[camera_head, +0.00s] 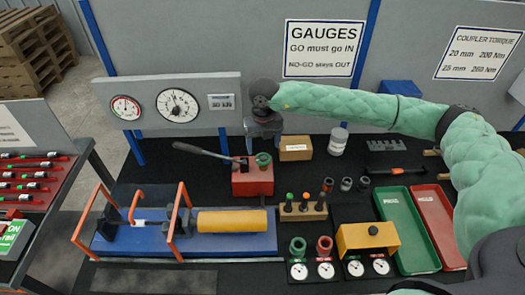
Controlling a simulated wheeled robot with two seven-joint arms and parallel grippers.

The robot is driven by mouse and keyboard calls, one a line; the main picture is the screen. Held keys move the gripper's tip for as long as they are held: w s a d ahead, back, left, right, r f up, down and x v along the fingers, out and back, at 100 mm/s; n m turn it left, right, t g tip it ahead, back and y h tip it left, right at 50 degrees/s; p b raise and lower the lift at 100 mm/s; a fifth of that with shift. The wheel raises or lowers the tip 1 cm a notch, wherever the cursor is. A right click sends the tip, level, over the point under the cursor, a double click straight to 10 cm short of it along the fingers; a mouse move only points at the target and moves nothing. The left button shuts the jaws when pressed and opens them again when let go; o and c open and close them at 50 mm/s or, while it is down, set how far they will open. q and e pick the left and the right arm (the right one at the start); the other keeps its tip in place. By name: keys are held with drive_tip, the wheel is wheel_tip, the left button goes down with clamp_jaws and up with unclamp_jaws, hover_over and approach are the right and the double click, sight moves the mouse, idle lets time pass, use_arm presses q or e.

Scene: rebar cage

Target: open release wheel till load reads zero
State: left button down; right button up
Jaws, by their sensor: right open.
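The red hand pump (252,182) stands on the black bench top behind the blue test bed. A green ring-shaped wheel (263,159), apparently the release wheel, sits on its top right. My right gripper (264,141) is open and points down just above this wheel. I cannot tell whether its fingers touch it. The large load gauge (179,105) is on the grey panel, its needle pointing to the upper left. Its exact reading is too small to tell. A smaller gauge (126,107) with a red-marked face is to its left. My left gripper is not in view.
The pump's grey lever (203,151) sticks out to the left. The blue bed (112,240) with orange frames and a yellow cylinder (232,221) lies in front. A cardboard box (296,148) stands right of the pump. Green (408,232) and red (440,226) trays lie at right.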

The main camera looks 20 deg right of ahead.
sight(263, 158)
drive_tip(key=f+p, duration=0.1)
drive_tip(key=f, duration=0.1)
drive_tip(key=w+f+p, duration=0.1)
drive_tip(key=f, duration=0.1)
drive_tip(key=shift+f, duration=0.35)
drive_tip(key=shift+s+f+p, duration=0.35)
drive_tip(key=shift+f, duration=0.2)
drive_tip(key=shift+w, duration=0.1)
drive_tip(key=c, duration=0.9)
drive_tip(key=shift+c, duration=0.3)
drive_tip(key=shift+f, duration=0.1)
